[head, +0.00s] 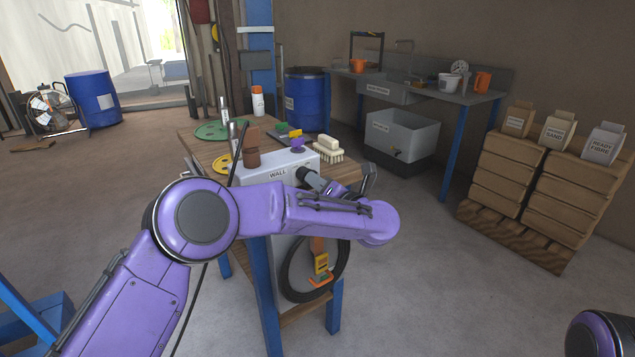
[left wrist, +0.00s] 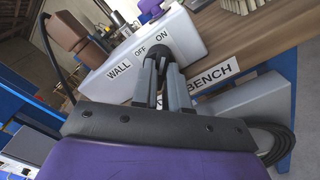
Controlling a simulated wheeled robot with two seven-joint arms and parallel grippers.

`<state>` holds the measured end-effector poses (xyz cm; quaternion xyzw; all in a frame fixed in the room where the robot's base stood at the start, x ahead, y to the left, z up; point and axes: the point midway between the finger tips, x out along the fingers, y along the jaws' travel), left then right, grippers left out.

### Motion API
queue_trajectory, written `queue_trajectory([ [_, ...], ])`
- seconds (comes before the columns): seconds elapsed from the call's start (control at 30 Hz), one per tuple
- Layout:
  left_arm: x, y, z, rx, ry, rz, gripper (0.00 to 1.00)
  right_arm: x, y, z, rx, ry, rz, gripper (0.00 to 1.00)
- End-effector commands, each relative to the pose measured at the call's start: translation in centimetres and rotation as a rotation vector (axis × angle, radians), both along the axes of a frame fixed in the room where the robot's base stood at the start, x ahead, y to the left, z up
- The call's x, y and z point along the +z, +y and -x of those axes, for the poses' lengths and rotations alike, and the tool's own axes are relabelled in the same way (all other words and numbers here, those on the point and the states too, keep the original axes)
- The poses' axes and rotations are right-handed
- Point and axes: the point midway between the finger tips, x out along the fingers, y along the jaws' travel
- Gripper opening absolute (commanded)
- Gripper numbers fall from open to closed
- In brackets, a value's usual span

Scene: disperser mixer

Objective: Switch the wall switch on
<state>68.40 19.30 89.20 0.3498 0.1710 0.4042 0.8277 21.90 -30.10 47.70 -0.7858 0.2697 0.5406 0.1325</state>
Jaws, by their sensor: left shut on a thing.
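The wall switch box (head: 275,172) is a light grey case labelled WALL on the wooden bench. In the left wrist view its face (left wrist: 108,72) shows OFF and ON on either side of a dark round knob (left wrist: 157,40). My left gripper (left wrist: 163,62) is shut on this knob, its two grey fingers close together over it. In the head view the left gripper (head: 312,180) is at the right part of the box front, partly behind my arm. The fingers hide much of the knob, so I cannot tell which way it points.
A BENCH label (left wrist: 218,74) is beside the fingers on the bench. A brown block (head: 252,148) and a purple item (head: 298,144) are on or near the box. A coiled black cable (head: 287,275) hangs below.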

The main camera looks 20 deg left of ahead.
Motion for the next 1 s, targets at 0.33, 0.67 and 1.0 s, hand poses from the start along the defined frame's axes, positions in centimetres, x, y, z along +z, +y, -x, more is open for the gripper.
queue_trajectory([
  [0.33, -0.2, -0.1, 0.0, -0.001, 0.004, -0.001, 0.30, 0.0, 0.0, 0.0, 0.000, 0.000, 0.000, 0.43],
  [0.67, -0.1, -0.1, 0.1, -0.001, 0.002, -0.001, 0.39, 0.0, 0.0, 0.0, 0.000, 0.000, 0.000, 0.43],
  [1.0, -0.1, -5.6, 4.2, -0.005, 0.000, -0.003, 0.39, -0.6, 0.0, 0.0, 0.000, 0.000, 0.000, 0.43],
])
